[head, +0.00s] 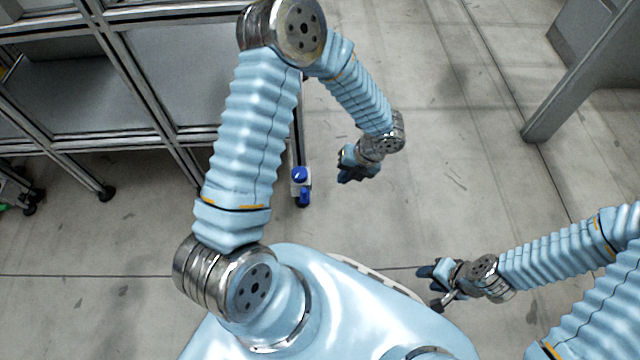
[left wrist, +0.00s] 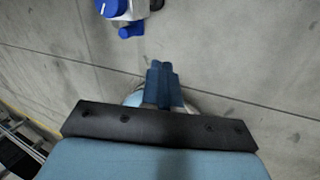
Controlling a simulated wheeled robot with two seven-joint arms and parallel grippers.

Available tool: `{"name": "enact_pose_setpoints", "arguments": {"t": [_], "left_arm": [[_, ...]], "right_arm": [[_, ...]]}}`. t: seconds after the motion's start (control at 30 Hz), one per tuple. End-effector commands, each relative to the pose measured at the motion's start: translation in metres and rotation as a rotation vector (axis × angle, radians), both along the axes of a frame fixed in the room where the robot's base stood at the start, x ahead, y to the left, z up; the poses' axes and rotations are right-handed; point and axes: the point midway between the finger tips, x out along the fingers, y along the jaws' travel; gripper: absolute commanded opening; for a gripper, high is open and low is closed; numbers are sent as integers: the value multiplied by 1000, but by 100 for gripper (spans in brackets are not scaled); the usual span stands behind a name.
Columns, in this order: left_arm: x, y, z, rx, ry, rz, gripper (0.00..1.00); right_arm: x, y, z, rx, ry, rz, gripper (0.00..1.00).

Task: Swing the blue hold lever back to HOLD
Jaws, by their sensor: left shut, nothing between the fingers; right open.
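The blue hold lever (head: 300,174) sits on a small light-grey housing at the corner post of the metal frame in the head view. A second blue part (head: 304,196) shows just below it; I cannot tell how the two connect. In the left wrist view the blue lever (left wrist: 112,8) is at the top edge, partly cut off, with a pale mark, and the second blue part shows below it. My left gripper (head: 347,175) is shut and empty, to the right of the lever and apart from it. Its closed fingers (left wrist: 162,82) point toward the floor. My right gripper (head: 430,287) is open and empty, far from the lever.
The metal frame with grey panels (head: 165,60) fills the upper left, its feet on the floor. Grey concrete floor (head: 450,180) is clear between my arms. A grey post and panel (head: 575,90) stand at the upper right.

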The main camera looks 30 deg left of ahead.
Motion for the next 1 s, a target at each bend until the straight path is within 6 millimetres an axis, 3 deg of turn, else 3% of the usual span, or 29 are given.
{"name": "enact_pose_setpoints", "arguments": {"t": [0.27, 0.7, 1.0], "left_arm": [[-3, 5, -15, 1, 1, 3, 0], [-16, 36, -100, 0, 3, 6, 0], [-28, 69, -94, -1, -1, 5, 0]], "right_arm": [[0, 0, -5, 1, 0, 0, 43], [0, 2, -28, 4, 1, 2, 43], [0, 2, -28, 4, -1, 1, 43]]}}
